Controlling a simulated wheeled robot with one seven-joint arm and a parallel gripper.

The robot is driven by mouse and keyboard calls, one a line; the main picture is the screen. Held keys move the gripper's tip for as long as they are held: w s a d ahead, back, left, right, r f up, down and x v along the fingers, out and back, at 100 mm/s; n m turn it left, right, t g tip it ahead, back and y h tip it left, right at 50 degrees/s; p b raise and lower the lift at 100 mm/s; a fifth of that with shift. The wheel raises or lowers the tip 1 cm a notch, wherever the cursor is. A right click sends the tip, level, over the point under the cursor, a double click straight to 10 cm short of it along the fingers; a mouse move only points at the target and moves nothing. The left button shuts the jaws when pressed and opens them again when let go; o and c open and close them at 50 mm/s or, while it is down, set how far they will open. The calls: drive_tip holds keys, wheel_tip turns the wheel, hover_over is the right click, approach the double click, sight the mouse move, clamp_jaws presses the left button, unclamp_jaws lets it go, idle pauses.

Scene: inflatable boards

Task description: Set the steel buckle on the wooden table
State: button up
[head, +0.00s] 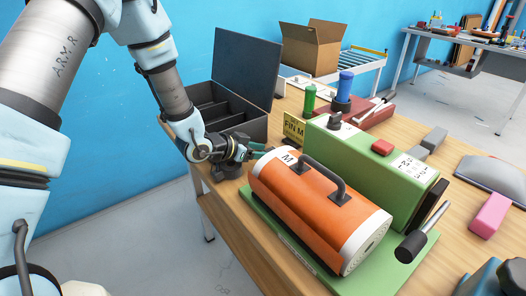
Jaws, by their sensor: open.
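The wooden table (253,238) runs from the middle toward the lower right, with many things on it. My gripper (262,150) is over the table's left part, between the open black box and the orange cylinder. Its greenish fingers are open, and their tips are partly hidden near the cylinder's far end. I cannot make out a steel buckle anywhere in this view; it may be hidden or too small to tell.
An orange cylinder (300,205) with a handle lies on a green base (360,284). A green box (365,165) stands behind it. An open black box (250,125) is at the table's far left. A pink block (490,215) lies right, with some bare wood around it.

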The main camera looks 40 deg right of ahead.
drive_tip(key=shift+r, duration=0.25)
drive_tip(key=b+v, duration=0.1)
drive_tip(key=v, duration=1.1)
drive_tip(key=shift+f+b, duration=0.15)
drive_tip(key=shift+b, duration=0.2)
